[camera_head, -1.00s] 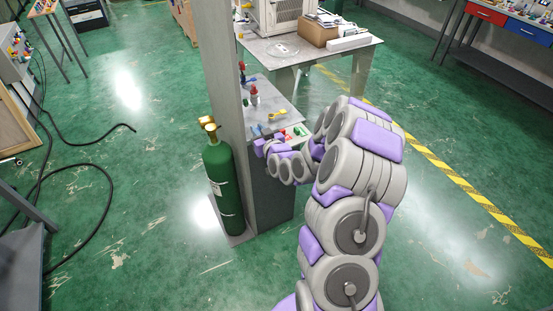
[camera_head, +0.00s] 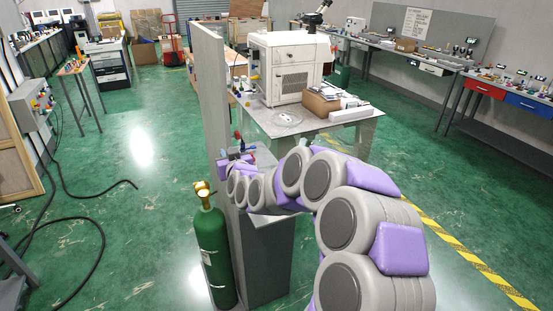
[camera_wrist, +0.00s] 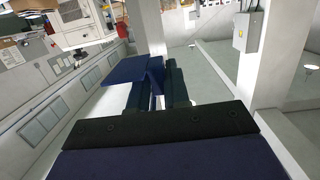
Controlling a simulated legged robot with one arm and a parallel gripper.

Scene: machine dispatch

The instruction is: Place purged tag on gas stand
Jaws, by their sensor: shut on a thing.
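My gripper (camera_head: 236,164) is at the upper part of the grey gas stand (camera_head: 268,262), close to its tall upright panel. In the wrist view, its dark fingers (camera_wrist: 159,78) are shut on a flat blue piece, apparently the purged tag (camera_wrist: 133,70), which sticks out to the left of the fingertips. No lettering on it is legible. My arm and gripper hide much of the stand's top. A red and blue fitting (camera_head: 238,140) shows just behind the gripper. A green gas cylinder (camera_head: 217,262) with a brass valve stands upright against the panel's left side.
A table (camera_head: 352,128) behind the stand holds a white machine (camera_head: 292,68), a cardboard box (camera_head: 320,104) and papers. Benches line the right wall. Black cables (camera_head: 75,240) lie on the green floor at left.

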